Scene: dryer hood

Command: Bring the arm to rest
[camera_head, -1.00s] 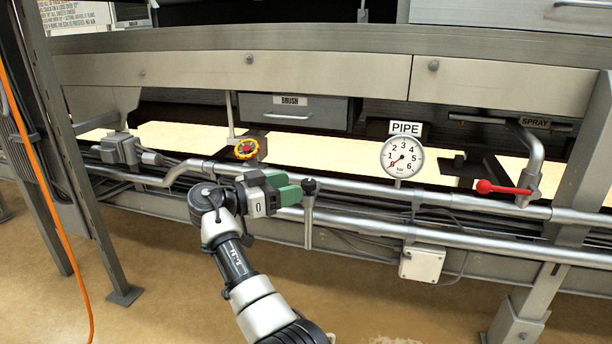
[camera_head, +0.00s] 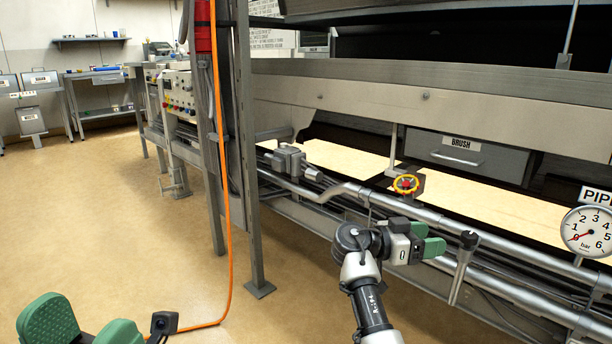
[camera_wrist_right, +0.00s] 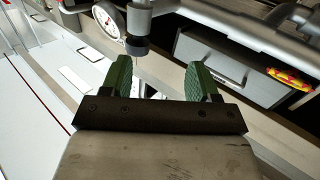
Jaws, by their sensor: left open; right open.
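My right gripper (camera_head: 428,238) has green fingers and is open in front of the pipes, left of a black-tipped lever (camera_head: 468,240). In the right wrist view it (camera_wrist_right: 160,78) is open with nothing clamped between its fingers. The lever's dark tip (camera_wrist_right: 135,47) shows beyond and between those fingers; I cannot tell the exact distance. My left gripper (camera_head: 84,324) is at the bottom left corner of the head view, partly cut off, with its green fingers apart and empty above the floor.
A steel post (camera_head: 244,160) and an orange cable (camera_head: 229,200) stand between my grippers. Behind are pipes, a red-yellow valve wheel (camera_head: 406,185), a gauge (camera_head: 588,231) and a BRUSH drawer (camera_head: 462,157). Floor (camera_head: 110,220) at the left is open.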

